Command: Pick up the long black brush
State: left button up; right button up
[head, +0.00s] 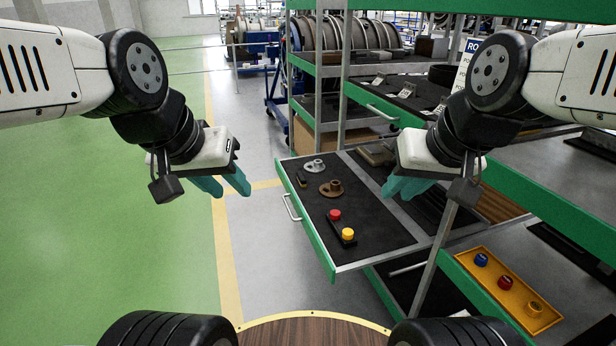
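I cannot clearly make out a long black brush. A small dark elongated item (302,181) lies at the left of the pulled-out drawer (375,240), too small to identify. My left gripper (224,187) hangs over the floor left of the drawer, its teal fingers apart and empty. My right gripper (398,192) is above the right part of the drawer in the picture, empty, its teal fingers slightly apart and partly overlapping in this view. Neither gripper touches anything.
The drawer also holds a grey flanged part (315,166), a brown flanged part (332,188) and a black box with red and yellow buttons (341,229). A yellow tray (508,287) sits on the lower right shelf. The green floor (110,220) at left is clear.

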aim_at(300, 177)
jog(key=i+j+z, duration=0.1)
jog(key=j, duration=0.45)
jog(key=j+z, duration=0.1)
jog(key=j, duration=0.45)
jog(key=i+j+z, duration=0.2)
jog(key=i+j, duration=0.25)
jog(key=i+j+z, duration=0.25)
jog(key=i+j, duration=0.15)
jog(key=j, duration=0.2)
jog(key=i+j+z, duration=0.2)
jog(key=i, duration=0.6)
jog(key=i+l, duration=0.05)
jog(key=l, duration=0.05)
